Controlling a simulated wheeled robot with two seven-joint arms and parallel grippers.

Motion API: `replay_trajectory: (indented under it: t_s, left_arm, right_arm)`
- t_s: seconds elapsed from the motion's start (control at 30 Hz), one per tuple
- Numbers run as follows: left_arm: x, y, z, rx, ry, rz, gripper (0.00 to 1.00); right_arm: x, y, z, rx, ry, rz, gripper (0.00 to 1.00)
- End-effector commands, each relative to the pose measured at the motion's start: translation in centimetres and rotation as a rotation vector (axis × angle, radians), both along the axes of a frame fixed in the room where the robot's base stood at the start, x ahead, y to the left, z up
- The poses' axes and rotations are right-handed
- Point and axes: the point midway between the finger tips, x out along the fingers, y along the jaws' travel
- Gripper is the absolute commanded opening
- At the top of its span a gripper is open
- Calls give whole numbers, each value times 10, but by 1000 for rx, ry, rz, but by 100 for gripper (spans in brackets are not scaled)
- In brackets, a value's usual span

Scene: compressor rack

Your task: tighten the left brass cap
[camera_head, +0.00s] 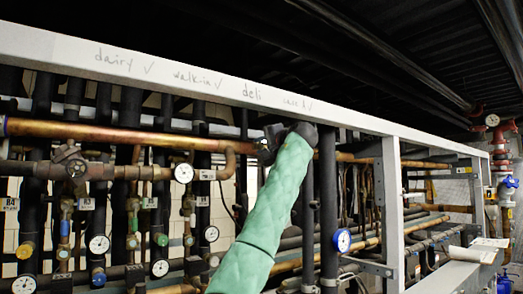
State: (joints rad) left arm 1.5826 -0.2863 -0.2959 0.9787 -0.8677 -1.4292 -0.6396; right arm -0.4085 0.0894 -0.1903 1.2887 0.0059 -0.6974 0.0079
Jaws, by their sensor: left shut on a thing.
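My left gripper (268,143) is a dark shape at the end of my green-sleeved arm, high in the middle of the head view, in front of the large copper pipe (130,136). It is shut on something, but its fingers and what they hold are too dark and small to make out. I cannot clearly pick out the left brass cap; the gripper and forearm cover part of the pipework there. My right gripper is not in view.
A white beam (190,78) with handwritten labels runs just above the gripper. Valves, dial gauges (184,172) and dark pipes crowd the left. A blue-rimmed gauge (342,240) and a grey upright (392,215) stand right of my arm.

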Motion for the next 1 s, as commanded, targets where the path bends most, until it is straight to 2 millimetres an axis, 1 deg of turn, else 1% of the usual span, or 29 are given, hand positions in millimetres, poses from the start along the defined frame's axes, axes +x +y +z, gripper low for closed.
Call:
replay_trajectory:
  t_s: [0.2, 0.43, 0.63, 1.0]
  left_arm:
    - [0, 0, 0, 126, 89, 0, 3]
    - [-1, -1, 0, 213, 153, -1, 3]
    - [0, -1, 0, 248, 179, -1, 3]
    - [0, -1, 0, 256, 186, -1, 3]
  right_arm:
    - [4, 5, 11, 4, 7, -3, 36]
    - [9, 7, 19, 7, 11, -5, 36]
    - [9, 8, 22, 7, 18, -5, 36]
    - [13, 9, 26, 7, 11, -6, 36]
